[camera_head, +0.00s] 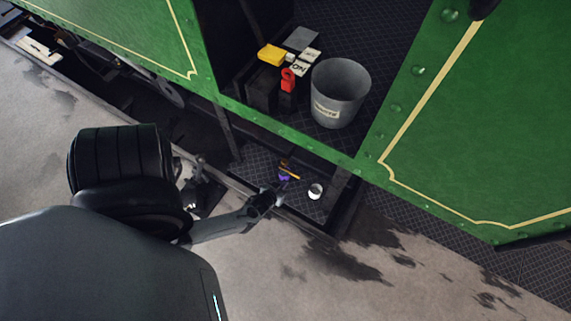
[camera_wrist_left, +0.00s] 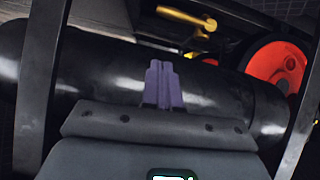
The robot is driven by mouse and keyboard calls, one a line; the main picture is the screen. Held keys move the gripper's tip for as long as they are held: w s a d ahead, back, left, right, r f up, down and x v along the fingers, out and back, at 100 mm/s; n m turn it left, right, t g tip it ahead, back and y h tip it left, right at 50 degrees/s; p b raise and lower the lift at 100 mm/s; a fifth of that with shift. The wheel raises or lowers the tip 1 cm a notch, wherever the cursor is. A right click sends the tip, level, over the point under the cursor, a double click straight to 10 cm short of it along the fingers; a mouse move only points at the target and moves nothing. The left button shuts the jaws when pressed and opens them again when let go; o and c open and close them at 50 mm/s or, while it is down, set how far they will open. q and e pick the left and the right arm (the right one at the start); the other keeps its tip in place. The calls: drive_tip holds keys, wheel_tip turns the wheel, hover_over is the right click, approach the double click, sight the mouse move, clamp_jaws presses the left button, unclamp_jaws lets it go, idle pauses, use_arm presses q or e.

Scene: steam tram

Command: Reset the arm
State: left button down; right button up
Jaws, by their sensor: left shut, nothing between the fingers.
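My left arm comes in from the left in the head view. Its gripper (camera_head: 284,178) is over the dark step plate (camera_head: 262,160) below the green tram's doorway. The purple fingertips also show in the left wrist view (camera_wrist_left: 162,85), close together with nothing between them. They are in front of a glossy dark cylinder (camera_wrist_left: 95,70); whether they touch it I cannot tell. My right gripper is not in view.
A grey bucket (camera_head: 341,95) stands on the tram floor beside a yellow item (camera_head: 271,54) and a red item (camera_head: 288,79). A small white round item (camera_head: 315,191) is on the step. A red wheel-like part (camera_wrist_left: 277,68) and yellow handle (camera_wrist_left: 186,17) are behind the cylinder.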

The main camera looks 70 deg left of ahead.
use_arm(q)
drive_tip(key=shift+s, duration=0.1)
idle(0.4)
drive_tip(key=w+d+r+m+g+h, duration=0.1)
drive_tip(key=w+d+r+m+h, duration=0.2)
drive_tip(key=d+r, duration=0.8)
drive_tip(key=w+d+r+m+h, duration=0.4)
drive_tip(key=d+r, duration=0.3)
drive_tip(key=r, duration=0.8)
drive_tip(key=s+d+r+m+g+p, duration=0.1)
drive_tip(key=s+d+r+m+g, duration=0.2)
drive_tip(key=s+r+g, duration=0.45)
wheel_tip(320, 180, up, 30)
drive_tip(key=t+p, duration=0.3)
drive_tip(key=p, duration=2.9)
wheel_tip(320, 180, down, 75)
drive_tip(key=b, duration=7.5)
drive_tip(key=shift+s+a, duration=0.25)
drive_tip(key=shift+s, duration=0.15)
